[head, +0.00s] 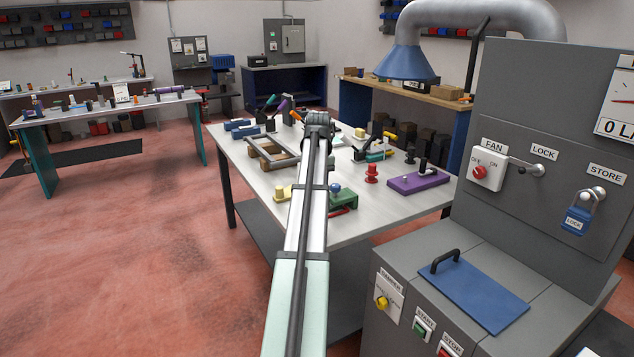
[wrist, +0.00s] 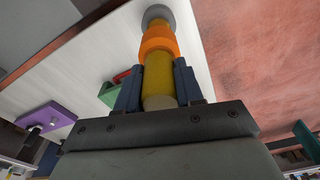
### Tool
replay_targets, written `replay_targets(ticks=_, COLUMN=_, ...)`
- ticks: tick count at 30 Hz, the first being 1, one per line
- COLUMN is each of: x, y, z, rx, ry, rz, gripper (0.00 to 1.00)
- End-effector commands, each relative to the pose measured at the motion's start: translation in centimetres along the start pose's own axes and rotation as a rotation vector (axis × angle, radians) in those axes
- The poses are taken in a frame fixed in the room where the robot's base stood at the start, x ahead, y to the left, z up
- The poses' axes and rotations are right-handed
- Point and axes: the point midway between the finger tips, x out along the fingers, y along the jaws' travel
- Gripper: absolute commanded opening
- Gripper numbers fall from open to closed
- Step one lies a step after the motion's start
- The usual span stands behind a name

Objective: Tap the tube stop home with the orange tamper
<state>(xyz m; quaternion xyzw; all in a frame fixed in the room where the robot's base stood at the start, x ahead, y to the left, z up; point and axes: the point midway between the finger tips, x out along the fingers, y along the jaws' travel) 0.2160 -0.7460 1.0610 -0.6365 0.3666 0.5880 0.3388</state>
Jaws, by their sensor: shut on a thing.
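In the wrist view, my gripper (wrist: 158,78) is shut on the orange tamper (wrist: 158,44). Its blue fingers press the sides of a yellow section; an orange collar and a round grey end stick out beyond the fingertips. The grey end is over the pale table top, and I see no contact with anything. In the head view my arm reaches over the white worktable and hides the gripper and tamper. I cannot tell which thing is the tube stop.
The white worktable (head: 243,166) holds a green block (head: 346,201), a purple plate (head: 418,183), a red spool-like piece (head: 371,173), a yellow knobbed piece (head: 281,193) and a wooden frame (head: 268,155). A grey control cabinet (head: 535,130) stands close at the right. Red floor lies left.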

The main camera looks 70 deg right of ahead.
Motion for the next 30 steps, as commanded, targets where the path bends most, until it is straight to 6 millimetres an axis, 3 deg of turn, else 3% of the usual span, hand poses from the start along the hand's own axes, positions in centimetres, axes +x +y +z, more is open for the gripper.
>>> replay_targets(ticks=3, x=2.9, y=-0.1, z=0.5, rx=0.0, ry=-0.003, rz=-0.001, gripper=0.0)
replay_targets(ticks=6, x=4.6, y=0.0, z=0.5, rx=0.0, ry=0.0, rz=0.0, gripper=0.0)
replay_targets(ticks=20, x=1.3, y=0.0, z=0.1, rx=0.0, ry=0.002, rz=0.001, gripper=0.0)
replay_targets(ticks=30, x=1.1, y=0.0, z=0.1, rx=0.0, ry=0.0, rz=0.0, gripper=0.0)
